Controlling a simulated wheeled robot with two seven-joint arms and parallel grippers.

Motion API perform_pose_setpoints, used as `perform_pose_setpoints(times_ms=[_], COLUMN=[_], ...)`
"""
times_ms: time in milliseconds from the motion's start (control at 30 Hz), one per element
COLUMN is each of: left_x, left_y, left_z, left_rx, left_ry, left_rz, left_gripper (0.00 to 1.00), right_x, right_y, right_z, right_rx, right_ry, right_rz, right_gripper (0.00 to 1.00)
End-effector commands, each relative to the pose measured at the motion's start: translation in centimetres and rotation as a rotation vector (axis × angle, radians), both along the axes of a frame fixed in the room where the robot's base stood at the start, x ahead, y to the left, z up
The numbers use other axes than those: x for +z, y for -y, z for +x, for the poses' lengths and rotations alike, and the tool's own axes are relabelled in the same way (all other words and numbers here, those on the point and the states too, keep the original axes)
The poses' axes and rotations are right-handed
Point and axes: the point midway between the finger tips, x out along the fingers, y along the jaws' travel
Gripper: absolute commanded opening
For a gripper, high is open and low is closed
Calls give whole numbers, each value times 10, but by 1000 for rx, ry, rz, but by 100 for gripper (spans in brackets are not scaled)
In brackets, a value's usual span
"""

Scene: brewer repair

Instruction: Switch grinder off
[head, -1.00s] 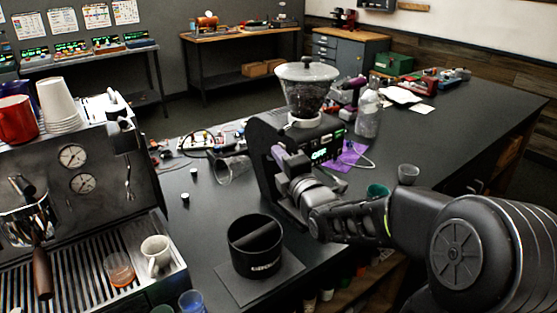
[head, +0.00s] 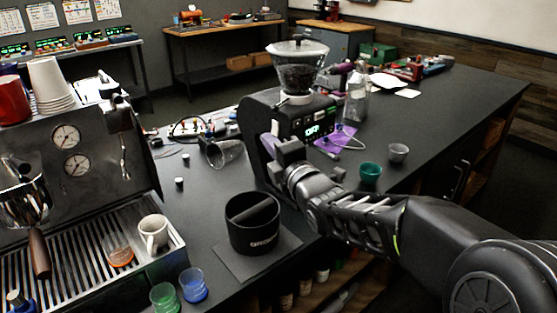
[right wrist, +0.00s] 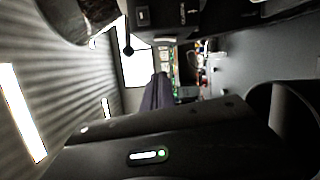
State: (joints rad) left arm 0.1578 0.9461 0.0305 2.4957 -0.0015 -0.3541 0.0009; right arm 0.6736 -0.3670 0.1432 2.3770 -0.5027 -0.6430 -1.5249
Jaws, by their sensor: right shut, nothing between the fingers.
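The black grinder (head: 258,118) stands on the dark counter, with a clear hopper (head: 298,72) of dark beans on top. Its front panel (head: 312,131) has lit green-white characters. My right gripper (head: 272,134) is shut and empty in front of the grinder's front face, just left of the lit panel; whether it touches cannot be told. In the right wrist view the shut fingers (right wrist: 157,92) show dark purple, with dark machine parts above them. The grinder's switch cannot be made out. My left gripper is not in view.
A black knock box (head: 253,228) stands on a mat before the grinder. The espresso machine (head: 75,180) is at left, with a white mug (head: 153,233) on its tray. Green (head: 370,173) and grey (head: 398,152) cups stand right of my arm.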

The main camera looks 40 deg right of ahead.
Motion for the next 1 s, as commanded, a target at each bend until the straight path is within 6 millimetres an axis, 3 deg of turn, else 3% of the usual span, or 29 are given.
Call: perform_pose_setpoints(times_ms=[100, 300, 1000], left_x=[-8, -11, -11], left_y=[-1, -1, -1], left_z=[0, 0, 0], left_rx=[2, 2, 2], left_ry=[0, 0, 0], left_rz=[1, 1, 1], left_gripper=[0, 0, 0], right_x=[0, 1, 1], right_y=[-6, -12, -14], right_z=[-22, -45, -50], right_rx=[0, 0, 1], right_ry=[4, 1, 1], right_rz=[-4, -2, 0], right_gripper=[0, 0, 0])
